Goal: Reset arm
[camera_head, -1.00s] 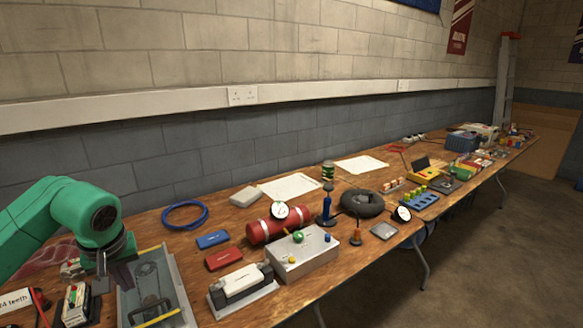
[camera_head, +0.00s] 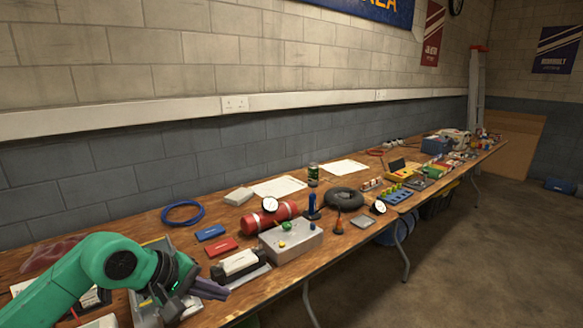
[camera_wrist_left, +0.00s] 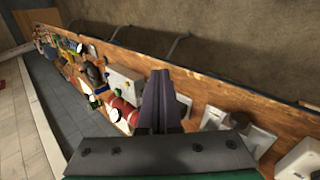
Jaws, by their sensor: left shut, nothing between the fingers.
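My left arm comes in from the lower left of the head view. Its gripper (camera_head: 212,289) is over the near part of the bench, close to the black-and-white device (camera_head: 240,263). In the left wrist view the two dark fingers (camera_wrist_left: 160,100) lie together with nothing between them. The fingers appear above the bench top and hold nothing. My right gripper is in neither view.
The long wooden bench (camera_head: 290,268) runs along the wall. Near the gripper are a grey metal box (camera_head: 291,245), a red cylinder (camera_head: 262,220), a red case (camera_head: 221,247) and a blue case (camera_head: 210,232). Open floor (camera_head: 480,270) lies right of the bench.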

